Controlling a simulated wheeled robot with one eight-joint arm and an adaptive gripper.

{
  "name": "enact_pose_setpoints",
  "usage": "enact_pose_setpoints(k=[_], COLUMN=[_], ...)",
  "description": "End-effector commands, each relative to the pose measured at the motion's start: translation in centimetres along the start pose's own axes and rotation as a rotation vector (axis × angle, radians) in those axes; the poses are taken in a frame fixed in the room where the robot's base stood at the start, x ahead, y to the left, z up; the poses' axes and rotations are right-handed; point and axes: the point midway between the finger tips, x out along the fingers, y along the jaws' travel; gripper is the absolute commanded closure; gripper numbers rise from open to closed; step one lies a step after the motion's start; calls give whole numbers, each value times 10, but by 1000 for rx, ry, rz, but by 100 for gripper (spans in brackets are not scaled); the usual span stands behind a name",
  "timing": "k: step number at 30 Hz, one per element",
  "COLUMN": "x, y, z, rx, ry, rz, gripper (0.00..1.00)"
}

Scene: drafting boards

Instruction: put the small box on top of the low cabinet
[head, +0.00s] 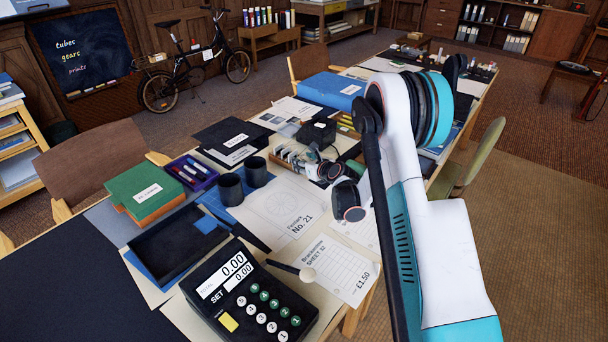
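A small dark box (318,132) sits on the long table, behind the rack and the cups. I cannot tell for sure that it is the task's small box. Several low wooden units stand along the far wall. One is a low cabinet with open shelves of binders (550,38) at the upper right; another is a low unit holding upright tubes (272,38). Which is the low cabinet is unclear. My white and teal arm fills the right side and hides part of the table.
The long table is crowded with a calculator (250,296), a dark tray (178,245), green and orange books (146,193), two dark cups (231,188), a blue binder (330,90) and paper sheets. Chairs (92,160) flank it. A bicycle (192,70) stands behind. Carpet is open at right.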

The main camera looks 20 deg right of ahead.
Motion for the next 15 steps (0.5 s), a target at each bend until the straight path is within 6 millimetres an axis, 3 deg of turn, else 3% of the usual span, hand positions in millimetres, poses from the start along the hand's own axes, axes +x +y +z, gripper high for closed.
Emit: enact_pose_setpoints(k=[9, 15], x=[16, 16], y=[0, 0], z=[-37, -38], rx=[0, 0], ry=[0, 0], rz=[0, 0], gripper=[82, 82])
